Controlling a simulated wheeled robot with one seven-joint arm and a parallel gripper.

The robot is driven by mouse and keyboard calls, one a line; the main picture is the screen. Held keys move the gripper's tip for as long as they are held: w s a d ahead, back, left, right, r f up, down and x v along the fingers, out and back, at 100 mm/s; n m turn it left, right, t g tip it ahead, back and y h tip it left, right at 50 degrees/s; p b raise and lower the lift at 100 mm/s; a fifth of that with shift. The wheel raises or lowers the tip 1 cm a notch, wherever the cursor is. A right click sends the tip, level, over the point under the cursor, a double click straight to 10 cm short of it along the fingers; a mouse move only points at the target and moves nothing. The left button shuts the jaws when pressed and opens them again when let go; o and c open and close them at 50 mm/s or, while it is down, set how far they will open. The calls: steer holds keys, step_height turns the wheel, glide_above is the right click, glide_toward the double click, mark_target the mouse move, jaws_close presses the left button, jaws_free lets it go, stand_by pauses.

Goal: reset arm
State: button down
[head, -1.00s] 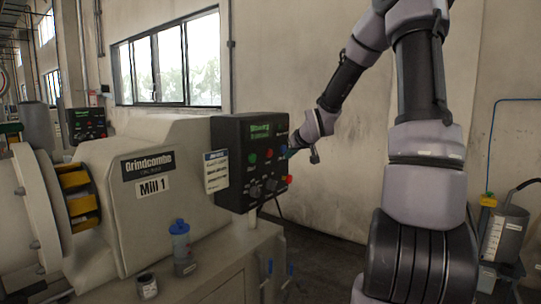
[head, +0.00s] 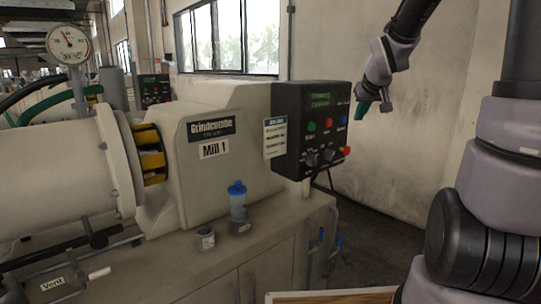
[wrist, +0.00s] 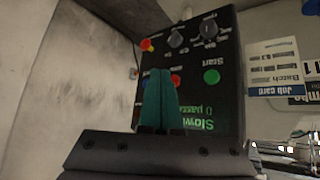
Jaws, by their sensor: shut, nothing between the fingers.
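My gripper (head: 363,108) hangs in the air to the right of the dark control panel (head: 312,130), apart from it, in the head view. In the wrist view, my gripper's teal fingers (wrist: 160,75) are together with nothing between them, pointing towards the panel (wrist: 222,60), which appears upside down. The fingers cover part of the panel's buttons and green display (wrist: 192,118). The display's visible text begins "Slowi". The green start button (wrist: 211,76) and the dark knobs (wrist: 176,38) show clear of the fingers.
The mill (head: 240,150) labelled Mill 1 stands left of the panel. A blue-lidded bottle (head: 238,212) and a small can (head: 206,240) stand on the cabinet top (head: 275,226). A wooden edge (head: 330,297) shows at the bottom. A bare wall (head: 400,160) lies behind my gripper.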

steer(key=s+a+r+m+g+y, duration=0.1)
steer(key=s+a+r+m, duration=0.1)
steer(key=s, duration=1)
steer(key=s+a+r+m+y, duration=0.1)
steer(key=s+r, duration=0.3)
steer(key=s, duration=0.9)
steer(key=shift+a+r+m+g+y, duration=0.3)
steer(key=shift+a+m+g, duration=0.1)
steer(key=shift+a+m, duration=0.25)
steer(key=shift+w, duration=0.1)
